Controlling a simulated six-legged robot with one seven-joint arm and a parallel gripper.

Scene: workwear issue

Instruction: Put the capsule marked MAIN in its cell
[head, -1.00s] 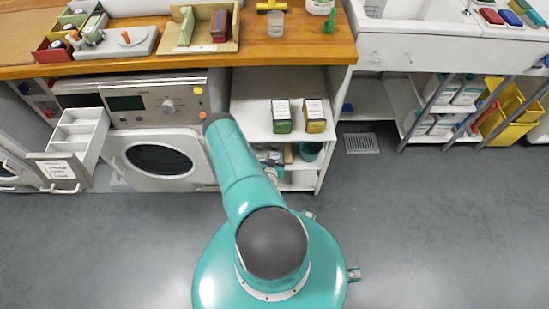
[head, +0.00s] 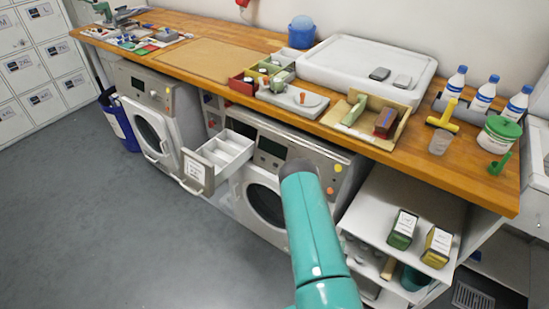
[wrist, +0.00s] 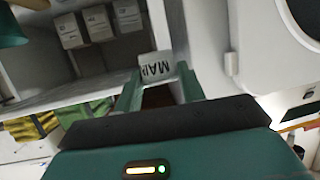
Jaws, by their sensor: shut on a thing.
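My gripper (wrist: 158,82) shows in the wrist view, its two green fingers closed on the capsule marked MAIN (wrist: 154,66). The capsule's white label reads upside down there, and most of its body is hidden between the fingers. In the head view my arm hides the gripper and the capsule. A white drawer (head: 217,168) is pulled out of the middle machine, left of my arm. It is divided into several cells, which look empty from here. A printed card (head: 194,169) is on its front; its text is too small to read.
The machine's round door (head: 265,205) is below the drawer. A green box (head: 402,230) and a yellow box (head: 437,247) stand on the shelf at right. The wooden counter (head: 225,25) above holds trays and bottles. The floor at left is clear.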

